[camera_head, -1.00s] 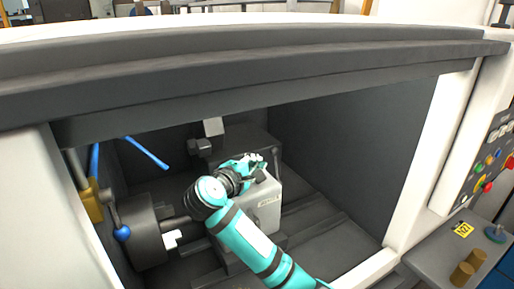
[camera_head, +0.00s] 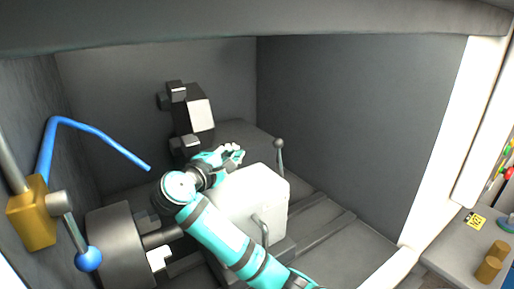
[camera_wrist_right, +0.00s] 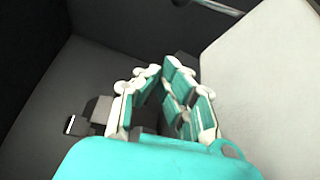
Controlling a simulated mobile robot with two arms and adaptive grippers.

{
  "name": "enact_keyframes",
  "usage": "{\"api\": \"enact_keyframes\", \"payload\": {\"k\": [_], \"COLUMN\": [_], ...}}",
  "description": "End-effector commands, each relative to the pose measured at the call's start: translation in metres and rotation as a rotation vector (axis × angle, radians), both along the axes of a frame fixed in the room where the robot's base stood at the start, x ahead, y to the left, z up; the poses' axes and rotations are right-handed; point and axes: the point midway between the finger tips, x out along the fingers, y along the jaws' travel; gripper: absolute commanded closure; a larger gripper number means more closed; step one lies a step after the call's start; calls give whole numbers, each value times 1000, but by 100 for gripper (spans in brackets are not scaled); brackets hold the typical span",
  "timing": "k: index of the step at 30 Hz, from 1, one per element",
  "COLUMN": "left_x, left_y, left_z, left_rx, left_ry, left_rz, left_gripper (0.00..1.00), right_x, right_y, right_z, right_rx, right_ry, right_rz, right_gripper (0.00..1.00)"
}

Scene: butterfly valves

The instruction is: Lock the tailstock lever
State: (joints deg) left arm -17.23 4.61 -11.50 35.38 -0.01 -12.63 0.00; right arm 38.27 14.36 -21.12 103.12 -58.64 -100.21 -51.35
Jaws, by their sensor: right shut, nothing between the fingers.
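The tailstock (camera_head: 255,190) is a pale grey block in the machine's bay. A lever (camera_head: 280,158) with a dark ball knob stands nearly upright at its far right edge. A bent grey handle (camera_head: 263,228) is on its front face. My right gripper (camera_head: 238,152) is over the far left part of the tailstock, left of the lever and apart from it. In the wrist view the right gripper's fingers (camera_wrist_right: 163,68) are together with nothing held, beside a pale surface that looks like the tailstock (camera_wrist_right: 265,75). My left gripper is out of view.
A chuck (camera_head: 118,248) is at the left, with a blue ball-knobbed lever (camera_head: 88,258) and a blue bent pipe (camera_head: 95,130) near it. A dark tool post (camera_head: 190,115) stands behind my gripper. Free room lies right of the tailstock above the rails (camera_head: 335,225).

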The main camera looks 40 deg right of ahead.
Motion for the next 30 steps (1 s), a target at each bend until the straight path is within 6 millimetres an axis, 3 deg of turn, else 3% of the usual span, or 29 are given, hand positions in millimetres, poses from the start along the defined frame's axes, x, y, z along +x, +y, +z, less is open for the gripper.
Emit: {"api": "enact_keyframes", "payload": {"k": [11, 17, 26, 30], "left_x": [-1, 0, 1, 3], "left_y": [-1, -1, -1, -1], "left_z": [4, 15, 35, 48], "left_rx": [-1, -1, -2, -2], "left_ry": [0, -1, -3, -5], "left_rz": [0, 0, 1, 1], "left_gripper": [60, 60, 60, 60], "right_x": [2, 14, 39, 18], "right_y": [-5, -34, -92, -94], "right_z": [1, 1, -6, -1], "right_rx": [-1, -3, -1, -1], "right_ry": [1, 2, 3, 0], "right_rz": [-2, -3, -4, 1], "right_gripper": [100, 100, 100, 100]}}
